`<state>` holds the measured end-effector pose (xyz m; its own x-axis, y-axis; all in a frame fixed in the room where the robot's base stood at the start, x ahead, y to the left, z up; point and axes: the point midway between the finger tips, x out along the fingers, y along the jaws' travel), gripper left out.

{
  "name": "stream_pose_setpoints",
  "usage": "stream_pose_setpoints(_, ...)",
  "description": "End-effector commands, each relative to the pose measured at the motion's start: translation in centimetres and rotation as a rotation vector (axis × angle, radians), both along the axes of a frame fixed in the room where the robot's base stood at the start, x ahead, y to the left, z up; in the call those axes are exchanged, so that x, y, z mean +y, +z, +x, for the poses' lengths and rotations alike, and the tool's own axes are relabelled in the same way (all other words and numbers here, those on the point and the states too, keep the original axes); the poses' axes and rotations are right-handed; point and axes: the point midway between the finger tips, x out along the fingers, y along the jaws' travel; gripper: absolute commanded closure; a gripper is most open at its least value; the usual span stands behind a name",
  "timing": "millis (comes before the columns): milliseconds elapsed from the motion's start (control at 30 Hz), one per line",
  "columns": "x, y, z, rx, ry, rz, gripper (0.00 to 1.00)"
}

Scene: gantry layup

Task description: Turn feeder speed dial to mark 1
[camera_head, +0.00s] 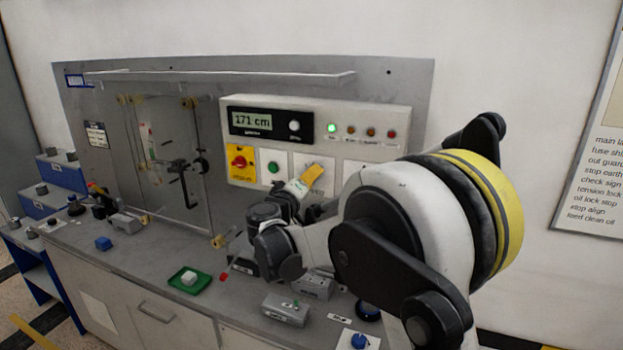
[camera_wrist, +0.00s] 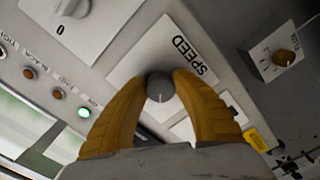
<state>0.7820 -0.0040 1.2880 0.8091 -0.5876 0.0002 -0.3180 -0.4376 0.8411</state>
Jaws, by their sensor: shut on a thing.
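The feeder speed dial (camera_wrist: 160,88) is a small round grey knob with a white pointer line, on a white plate marked SPEED (camera_wrist: 180,56). In the wrist view its line points toward the picture's bottom edge. My gripper (camera_wrist: 162,80) has its two orange fingers shut on the dial, one on each side. In the head view my gripper (camera_head: 311,174) reaches the lower right part of the control panel (camera_head: 375,118), and the dial is hidden behind it. I cannot make out any numbered marks around the dial.
The panel has a display reading 171 cm (camera_head: 258,122), a lit green lamp (camera_head: 331,128), a red knob on yellow (camera_head: 239,162) and a green button (camera_head: 273,167). On the bench below are a green tray (camera_head: 176,283) and grey boxes (camera_head: 286,309). The bench's front strip is partly clear.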

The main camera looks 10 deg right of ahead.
Motion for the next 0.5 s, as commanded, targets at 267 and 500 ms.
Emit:
stream_pose_setpoints(267,-0.02,0.04,0.02,-0.001,-0.001,0.0,0.45)
stream_pose_setpoints(500,0.08,0.02,-0.09,0.0,0.0,0.0,0.45)
